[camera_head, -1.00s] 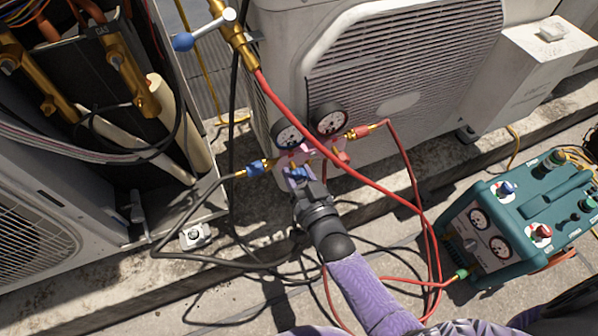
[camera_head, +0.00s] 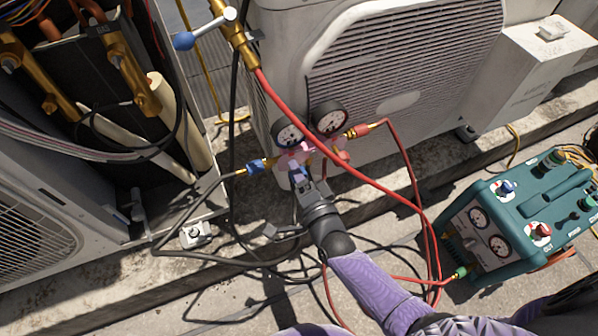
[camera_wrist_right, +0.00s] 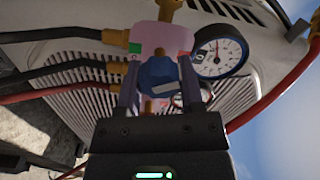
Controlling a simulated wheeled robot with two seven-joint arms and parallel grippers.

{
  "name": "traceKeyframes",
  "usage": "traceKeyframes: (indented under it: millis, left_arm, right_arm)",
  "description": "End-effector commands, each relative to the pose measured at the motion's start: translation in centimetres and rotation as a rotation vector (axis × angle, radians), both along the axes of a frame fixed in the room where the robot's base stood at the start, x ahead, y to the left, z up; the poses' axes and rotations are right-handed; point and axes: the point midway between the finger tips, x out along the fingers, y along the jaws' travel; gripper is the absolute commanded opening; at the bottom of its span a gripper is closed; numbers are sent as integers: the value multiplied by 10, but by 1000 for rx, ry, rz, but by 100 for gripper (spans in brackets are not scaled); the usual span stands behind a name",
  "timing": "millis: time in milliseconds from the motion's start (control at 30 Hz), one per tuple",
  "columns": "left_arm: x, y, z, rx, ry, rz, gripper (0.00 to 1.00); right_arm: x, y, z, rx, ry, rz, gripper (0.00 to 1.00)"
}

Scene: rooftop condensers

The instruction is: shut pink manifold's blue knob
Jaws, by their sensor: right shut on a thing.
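The pink manifold (camera_head: 294,157) with its two round gauges hangs in front of the middle condenser in the head view. In the right wrist view its pink body (camera_wrist_right: 160,38) fills the top middle. The blue knob (camera_wrist_right: 158,74) sits between the two fingers of my right gripper (camera_wrist_right: 156,85), which is shut on it. In the head view my right gripper (camera_head: 298,178) reaches up to the manifold's lower left side, and its fingers mostly hide the knob. The red knob (camera_head: 342,157) is on the manifold's right side. My left gripper is out of view.
A red hose (camera_head: 330,155) crosses in front of the manifold. A black hose (camera_head: 205,261) runs from its left side to the ground. A teal machine (camera_head: 512,222) stands at right. An open unit (camera_head: 120,130) with brass valves is at left.

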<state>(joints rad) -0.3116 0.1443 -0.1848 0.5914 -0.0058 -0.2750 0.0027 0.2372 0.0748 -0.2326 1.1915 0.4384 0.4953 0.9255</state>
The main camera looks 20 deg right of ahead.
Motion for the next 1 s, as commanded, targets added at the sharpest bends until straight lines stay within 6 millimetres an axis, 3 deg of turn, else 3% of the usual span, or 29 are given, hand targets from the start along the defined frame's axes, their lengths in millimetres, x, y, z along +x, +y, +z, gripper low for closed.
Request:
traceKeyframes:
  millis: [500,1000]
  left_arm:
    - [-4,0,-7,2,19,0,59]
    - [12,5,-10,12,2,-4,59]
  right_arm:
    - [-1,-1,-3,413,17,-1,0]
    - [0,0,-2,563,22,-1,0]
